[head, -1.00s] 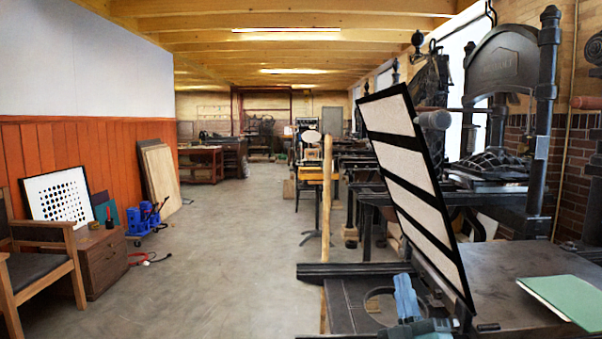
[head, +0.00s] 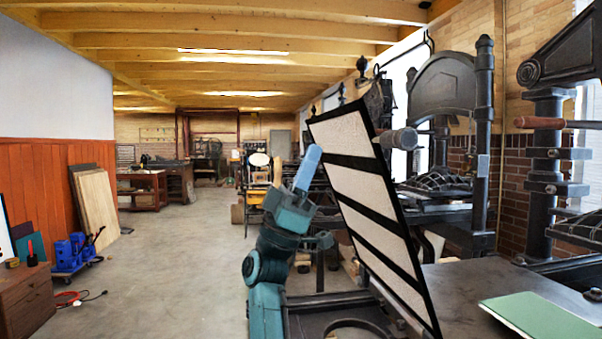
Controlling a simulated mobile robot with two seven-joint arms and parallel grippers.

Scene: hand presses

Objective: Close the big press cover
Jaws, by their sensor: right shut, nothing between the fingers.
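The big press cover (head: 372,205) is a black frame with pale panels and dark crossbars. It stands raised and tilted, its top leaning to the left, above the dark press bed (head: 485,285) at the right. My right gripper (head: 309,165) has blue fingers that are shut and empty, pointing upward just left of the cover's upper left edge. I cannot tell whether it touches the cover. My teal right arm comes up from the bottom beneath it. My left gripper is not in view.
A green flat book or board (head: 545,318) lies on the press bed. A grey round handle (head: 398,139) shows beside the cover's right edge. Other dark presses (head: 450,150) stand behind at the right.

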